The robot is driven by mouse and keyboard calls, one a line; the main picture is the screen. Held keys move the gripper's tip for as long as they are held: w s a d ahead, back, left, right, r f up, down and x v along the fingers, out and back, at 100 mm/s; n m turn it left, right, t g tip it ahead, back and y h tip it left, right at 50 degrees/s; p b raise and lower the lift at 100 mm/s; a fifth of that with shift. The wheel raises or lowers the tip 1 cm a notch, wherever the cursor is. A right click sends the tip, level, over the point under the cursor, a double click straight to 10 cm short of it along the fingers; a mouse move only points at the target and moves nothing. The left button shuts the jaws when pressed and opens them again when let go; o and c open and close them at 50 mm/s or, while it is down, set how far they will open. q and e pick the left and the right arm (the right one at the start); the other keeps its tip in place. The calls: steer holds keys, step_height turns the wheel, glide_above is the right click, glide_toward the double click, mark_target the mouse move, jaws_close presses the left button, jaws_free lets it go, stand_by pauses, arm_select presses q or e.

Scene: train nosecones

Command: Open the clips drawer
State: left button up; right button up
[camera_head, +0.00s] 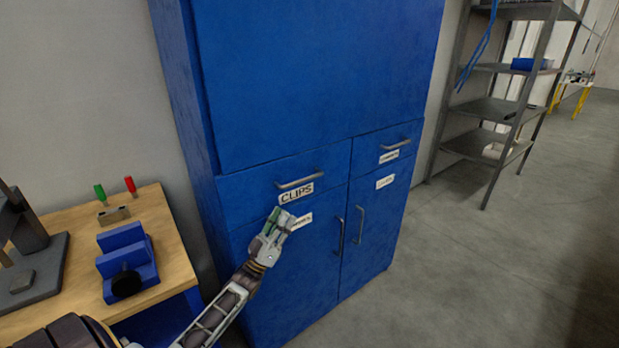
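The clips drawer (262,190) is the upper left drawer of a blue cabinet (310,75), with a white label reading CLIPS (296,194). Its grey bar handle (299,181) sits above the label, and the drawer front looks flush with the cabinet. My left gripper (283,217) is in front of the cabinet, just below the CLIPS label and the handle, and partly covers the label of the door below. It appears apart from the handle. Its fingers are small and I cannot tell whether they are open. My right gripper is not in view.
A second drawer (372,150) and two doors with vertical handles (340,237) are on the cabinet. A wooden workbench (170,245) with a blue vise (126,262) stands at the left. Grey shelving (495,107) stands at the right. The floor (470,270) at the right is clear.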

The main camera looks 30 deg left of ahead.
mark_target(304, 180)
arm_select(q)
steer(key=shift+r, duration=0.1)
stand_by(0.4)
steer(key=p+x, duration=0.1)
steer(key=x, duration=1.1)
steer(key=shift+w+r, duration=0.15)
steer(key=shift+w, duration=0.05)
steer(key=shift+w+d+r, duration=0.15)
steer(key=shift+w+r, duration=0.25)
steer(key=shift+w, duration=0.05)
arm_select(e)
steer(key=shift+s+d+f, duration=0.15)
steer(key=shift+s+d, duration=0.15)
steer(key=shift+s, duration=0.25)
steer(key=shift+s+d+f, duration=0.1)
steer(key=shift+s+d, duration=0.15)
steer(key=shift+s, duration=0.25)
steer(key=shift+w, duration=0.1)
arm_select(q)
jaws_close()
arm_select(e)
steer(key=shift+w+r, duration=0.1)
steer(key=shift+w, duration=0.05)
